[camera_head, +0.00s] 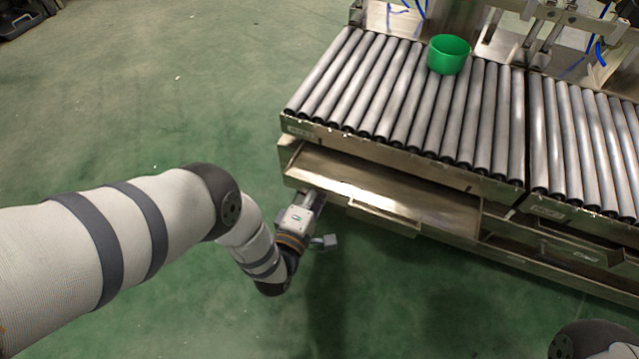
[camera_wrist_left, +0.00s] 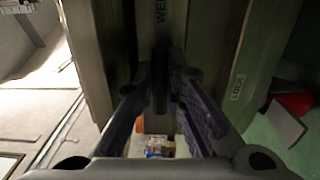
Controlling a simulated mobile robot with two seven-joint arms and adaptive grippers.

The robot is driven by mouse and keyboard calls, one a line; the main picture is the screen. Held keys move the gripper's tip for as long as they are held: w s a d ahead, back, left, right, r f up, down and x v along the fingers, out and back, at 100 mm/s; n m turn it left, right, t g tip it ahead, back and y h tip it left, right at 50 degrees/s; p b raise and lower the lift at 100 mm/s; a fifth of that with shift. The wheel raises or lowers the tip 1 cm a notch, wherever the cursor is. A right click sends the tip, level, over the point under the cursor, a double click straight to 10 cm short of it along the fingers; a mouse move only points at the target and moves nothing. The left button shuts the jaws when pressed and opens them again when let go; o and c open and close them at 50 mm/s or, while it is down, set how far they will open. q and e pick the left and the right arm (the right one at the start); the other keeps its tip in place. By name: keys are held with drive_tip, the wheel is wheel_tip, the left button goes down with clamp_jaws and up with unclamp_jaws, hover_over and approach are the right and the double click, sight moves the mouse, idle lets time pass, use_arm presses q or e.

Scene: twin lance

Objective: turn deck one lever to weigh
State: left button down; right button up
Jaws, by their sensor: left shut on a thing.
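The front of the roller conveyor's deck fills the upper part of the left wrist view, with a label starting "WE" (camera_wrist_left: 160,12) at the top and a "LOCK" label (camera_wrist_left: 238,87) to the right. A dark lever (camera_wrist_left: 161,62) lies between my left fingertips, in line with the "WE" label. My left gripper (camera_wrist_left: 167,85) is shut on it. In the head view my left gripper (camera_head: 312,200) is at the deck's lower left front edge, and the lever is hidden there. My right gripper is out of view.
The roller conveyor deck (camera_head: 400,95) carries a green bowl (camera_head: 449,55) near its back. A second roller section (camera_head: 585,140) adjoins on the right. A metal tray ledge (camera_head: 385,217) juts from the front near my left gripper.

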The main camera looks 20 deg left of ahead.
use_arm(q)
drive_tip(key=c, duration=1.6)
unclamp_jaws()
drive_tip(key=shift+c, duration=0.2)
drive_tip(key=shift+w+r, duration=0.1)
drive_tip(key=shift+r, duration=0.05)
